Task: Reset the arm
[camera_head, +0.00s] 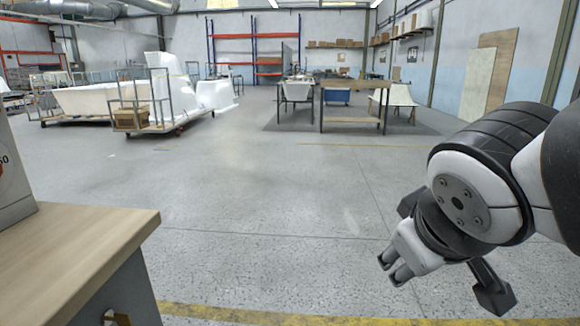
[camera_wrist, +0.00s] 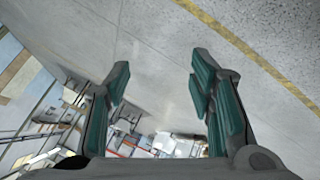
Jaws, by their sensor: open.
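My arm enters from the right edge in the head view, bent, with my gripper (camera_head: 394,268) low at the right over the open floor. In the wrist view my gripper (camera_wrist: 157,85) shows two dark fingers with green pads. They are wide apart, and only grey floor and the distant hall show between them. My gripper is open and empty, touching nothing that I can see.
A wooden-topped cabinet (camera_head: 75,250) stands close at the lower left. A yellow line (camera_head: 250,315) crosses the floor in front. White tub shells on a cart (camera_head: 160,118) and work tables (camera_head: 352,92) stand farther back. The middle floor is clear.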

